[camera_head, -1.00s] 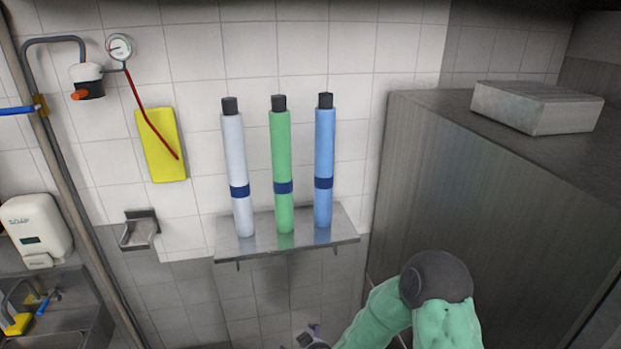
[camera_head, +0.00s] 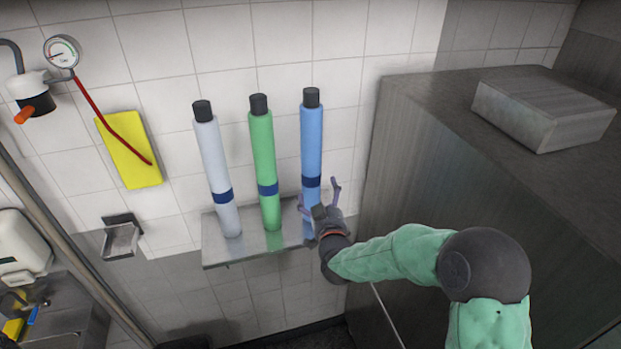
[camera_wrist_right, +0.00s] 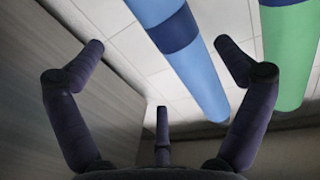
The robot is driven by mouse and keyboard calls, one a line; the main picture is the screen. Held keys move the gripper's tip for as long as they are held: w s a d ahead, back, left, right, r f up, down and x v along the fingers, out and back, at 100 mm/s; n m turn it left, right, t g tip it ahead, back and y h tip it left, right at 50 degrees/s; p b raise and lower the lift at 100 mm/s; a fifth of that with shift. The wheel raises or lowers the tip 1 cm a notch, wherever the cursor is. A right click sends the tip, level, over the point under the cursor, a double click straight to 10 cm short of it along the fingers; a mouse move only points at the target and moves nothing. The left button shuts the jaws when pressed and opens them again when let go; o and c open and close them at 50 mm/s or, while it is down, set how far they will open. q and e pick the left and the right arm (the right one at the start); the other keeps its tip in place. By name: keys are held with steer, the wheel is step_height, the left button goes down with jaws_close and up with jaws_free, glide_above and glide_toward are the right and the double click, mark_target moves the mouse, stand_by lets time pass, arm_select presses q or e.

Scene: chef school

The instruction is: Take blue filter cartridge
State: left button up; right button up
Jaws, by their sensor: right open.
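The blue filter cartridge (camera_head: 311,140) stands upright on a small metal wall shelf (camera_head: 215,253), at the right end of a row of three. It has a black cap and a dark blue band. My right gripper (camera_head: 320,192) is open in front of its lower half, with fingers spread to either side in the head view. In the right wrist view the blue cartridge (camera_wrist_right: 190,60) runs between the open fingers (camera_wrist_right: 160,70), nearer the right finger. I see no grip on it. The cartridge's lower end is partly hidden behind the gripper. My left gripper is not in view.
A green cartridge (camera_head: 263,165) stands just left of the blue one, and a white cartridge (camera_head: 214,170) stands further left. A large steel cabinet (camera_head: 450,160) with a metal box (camera_head: 545,115) on top fills the right side. A yellow board (camera_head: 130,150) hangs on the tiled wall.

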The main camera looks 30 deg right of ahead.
mark_target(317, 181)
steer(key=x, duration=0.4)
steer(key=shift+w+f, duration=0.15)
steer(key=shift+f, duration=0.1)
steer(key=shift+w+r+p, duration=0.2)
steer(key=shift+p, duration=0.3)
steer(key=p+x, duration=0.1)
steer(key=x, duration=0.3)
steer(key=shift+w+a+f, duration=0.1)
steer(key=shift+f, duration=0.05)
steer(key=shift+w+p, duration=0.15)
steer(key=shift+p, duration=0.15)
steer(key=c, duration=1.2)
steer(key=shift+w, duration=0.1)
steer(key=c, duration=0.4)
steer(key=shift+r, duration=0.3)
